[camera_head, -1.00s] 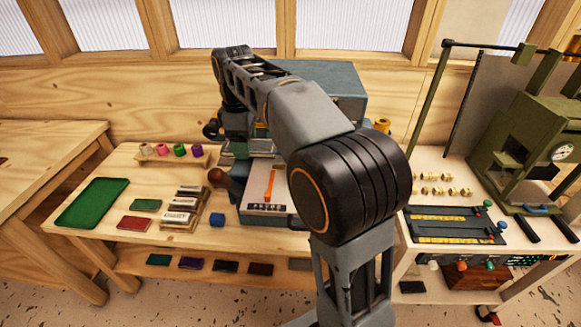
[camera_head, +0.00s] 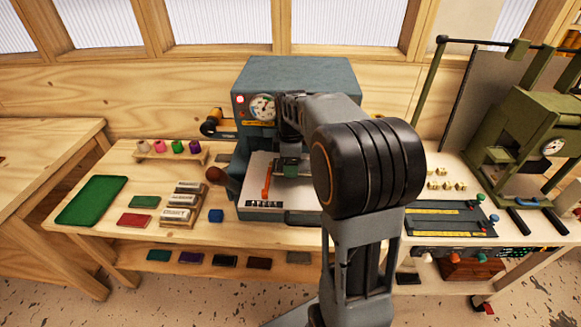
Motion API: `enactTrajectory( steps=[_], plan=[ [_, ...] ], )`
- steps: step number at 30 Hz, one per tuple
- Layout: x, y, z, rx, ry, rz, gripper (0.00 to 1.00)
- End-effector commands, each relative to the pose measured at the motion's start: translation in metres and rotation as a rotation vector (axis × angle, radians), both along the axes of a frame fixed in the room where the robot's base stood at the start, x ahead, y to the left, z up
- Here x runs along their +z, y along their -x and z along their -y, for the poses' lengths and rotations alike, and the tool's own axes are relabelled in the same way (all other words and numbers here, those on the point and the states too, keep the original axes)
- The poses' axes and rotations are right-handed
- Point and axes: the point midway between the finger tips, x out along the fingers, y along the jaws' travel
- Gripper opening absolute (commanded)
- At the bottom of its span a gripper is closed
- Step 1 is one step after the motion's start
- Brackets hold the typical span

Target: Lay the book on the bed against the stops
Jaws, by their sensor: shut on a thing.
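The foil press (camera_head: 300,78) stands at the back of the bench, with a round dial on its front. Its pale bed (camera_head: 256,167) carries an orange bar and a row of dark type at its front edge. My gripper (camera_head: 291,165) is over the right part of the bed, under the press head, and is shut on a small dark green thing, seemingly the book (camera_head: 291,171). My arm hides the bed's right side. I cannot make out the stops, or whether the book touches the bed.
Left of the press are a green tray (camera_head: 91,201), flat green (camera_head: 145,202) and red (camera_head: 134,220) pieces, labelled boxes (camera_head: 181,212), a blue block (camera_head: 216,215) and a rack of coloured rolls (camera_head: 170,153). A second press (camera_head: 530,150) stands right.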

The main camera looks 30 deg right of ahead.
Motion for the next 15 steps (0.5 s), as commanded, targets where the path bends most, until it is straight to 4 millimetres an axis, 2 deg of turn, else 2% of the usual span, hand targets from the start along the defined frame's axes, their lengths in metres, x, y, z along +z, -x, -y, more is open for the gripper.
enactTrajectory(
  steps=[5,15],
  plan=[
    [-0.017,0.0,-0.001,0.0,0.0,0.0,0.34],
    [-0.02,0.0,-0.001,0.0,0.0,0.0,0.34]
  ],
)
